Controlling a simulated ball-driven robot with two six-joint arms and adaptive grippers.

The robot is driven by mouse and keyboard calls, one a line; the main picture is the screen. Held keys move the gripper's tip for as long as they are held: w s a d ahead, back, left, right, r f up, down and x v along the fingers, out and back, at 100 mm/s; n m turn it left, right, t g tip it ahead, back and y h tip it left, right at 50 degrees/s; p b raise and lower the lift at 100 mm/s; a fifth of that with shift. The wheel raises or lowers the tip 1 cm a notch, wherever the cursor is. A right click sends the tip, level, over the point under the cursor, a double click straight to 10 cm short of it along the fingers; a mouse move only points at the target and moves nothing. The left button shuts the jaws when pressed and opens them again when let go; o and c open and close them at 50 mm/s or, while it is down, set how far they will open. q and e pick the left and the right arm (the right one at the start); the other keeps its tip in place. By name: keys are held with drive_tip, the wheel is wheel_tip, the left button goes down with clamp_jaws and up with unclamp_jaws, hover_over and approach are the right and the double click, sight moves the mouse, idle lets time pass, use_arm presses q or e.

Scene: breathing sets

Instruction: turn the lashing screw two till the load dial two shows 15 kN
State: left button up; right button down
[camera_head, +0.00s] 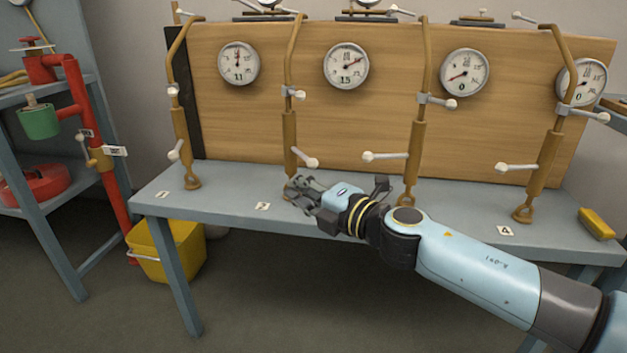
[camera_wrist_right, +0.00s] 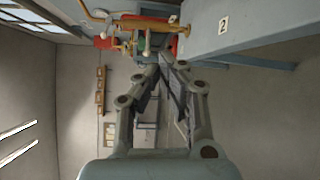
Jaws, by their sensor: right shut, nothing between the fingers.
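Lashing screw two (camera_head: 290,140) is a brass-coloured turnbuckle standing at the bench label 2 (camera_head: 263,206). A white-ended handle (camera_head: 306,158) sticks out to its lower right. Load dial two (camera_head: 346,66), on the wooden board above right of it, reads 15. My right gripper (camera_head: 293,187) is shut and empty at the foot of the screw, hiding its lower end. I cannot tell whether they touch. In the right wrist view its fingers (camera_wrist_right: 167,62) close together with nothing between them, and label 2 shows on the bench edge (camera_wrist_right: 223,25). My left gripper is not in view.
Lashing screws one (camera_head: 180,125), three (camera_head: 415,145) and four (camera_head: 545,155) stand along the bench (camera_head: 230,185). Their handles stick out sideways. The other dials read 11, 0 and 0. A yellow block (camera_head: 596,224) lies at the right end. A yellow bucket (camera_head: 168,250) stands below left.

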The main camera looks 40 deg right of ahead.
drive_tip(key=w+d, duration=0.1)
drive_tip(key=w, duration=0.1)
drive_tip(key=w+d+b, duration=0.1)
drive_tip(key=d, duration=0.1)
drive_tip(key=shift+w+d+r, duration=0.15)
drive_tip(key=shift+w+d, duration=0.05)
drive_tip(key=shift+w, duration=0.2)
